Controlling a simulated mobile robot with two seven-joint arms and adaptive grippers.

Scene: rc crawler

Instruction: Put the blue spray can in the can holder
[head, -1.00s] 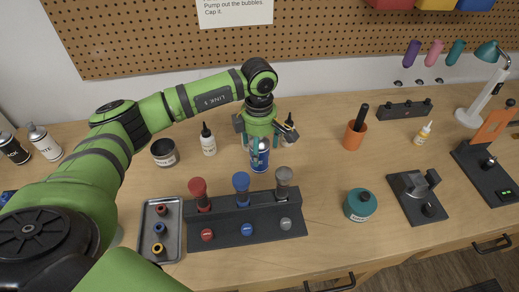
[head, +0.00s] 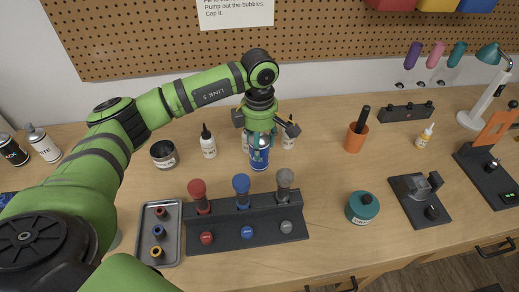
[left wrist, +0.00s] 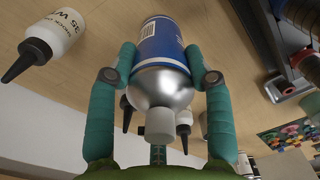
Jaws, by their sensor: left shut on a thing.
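The blue spray can (head: 259,158) is upright at the middle of the bench, behind the black rack. My left gripper (head: 259,138) comes down on it from above, with its teal fingers on both sides of the can's upper part. In the left wrist view the blue can (left wrist: 162,48) sits between the two fingers (left wrist: 160,62), its silver shoulder and pale cap toward the camera. I cannot tell whether its base touches the bench. No holder is clearly recognisable; a white can (head: 42,143) and a black can (head: 12,150) stand at the left edge. My right gripper is not in view.
White bottles (head: 208,142) and a dark jar (head: 164,154) stand left of the can. The black rack (head: 250,228) with coloured-top tools and a grey tray (head: 160,247) lie in front. An orange cup (head: 355,140) and teal jar (head: 362,208) stand right, with bare bench between.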

